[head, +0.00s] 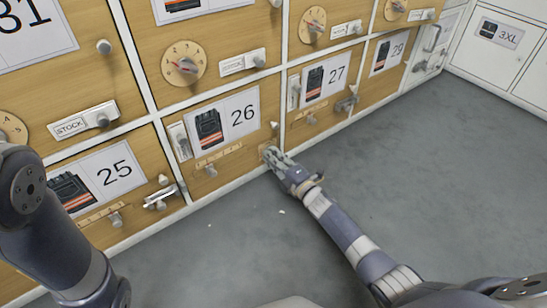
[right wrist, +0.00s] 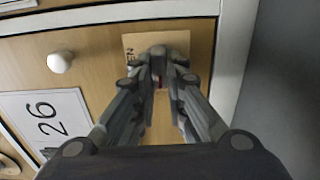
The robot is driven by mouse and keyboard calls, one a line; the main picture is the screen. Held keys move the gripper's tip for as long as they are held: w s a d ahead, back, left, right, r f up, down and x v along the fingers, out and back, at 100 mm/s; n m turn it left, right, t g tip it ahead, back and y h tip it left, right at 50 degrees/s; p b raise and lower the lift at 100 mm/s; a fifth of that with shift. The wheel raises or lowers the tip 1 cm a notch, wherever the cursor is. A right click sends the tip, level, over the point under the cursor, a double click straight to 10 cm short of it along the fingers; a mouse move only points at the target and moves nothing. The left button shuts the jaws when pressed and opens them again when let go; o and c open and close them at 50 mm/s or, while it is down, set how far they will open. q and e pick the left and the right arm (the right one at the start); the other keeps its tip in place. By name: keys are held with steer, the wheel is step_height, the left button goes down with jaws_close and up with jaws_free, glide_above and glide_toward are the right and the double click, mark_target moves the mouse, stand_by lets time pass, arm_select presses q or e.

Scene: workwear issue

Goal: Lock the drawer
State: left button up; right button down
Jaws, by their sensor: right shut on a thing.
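Drawer 26 (head: 243,134) is a wooden front in the lower row, with a picture label; it looks flush with its frame. My right gripper (head: 273,158) is at its lower right corner. In the right wrist view, my right gripper (right wrist: 159,72) is shut on a small grey lock part on a tan plate (right wrist: 200,48). The letters "EN" show on the plate; the rest is covered by the fingers. A round white knob (right wrist: 59,62) is beside the plate, apart from the fingers. My left arm shows at the left edge, but its gripper is out of view.
Drawer 25 (head: 130,158) is on the left and drawer 27 (head: 338,90) on the right, both with protruding hardware. Dials and stock latches are on the fronts above. Grey floor (head: 420,170) is clear, and white lockers (head: 490,55) stand at the back right.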

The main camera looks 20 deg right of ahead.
steer(key=shift+a, duration=0.15)
steer(key=c, duration=1.6)
jaws_free()
steer(key=v, duration=1.2)
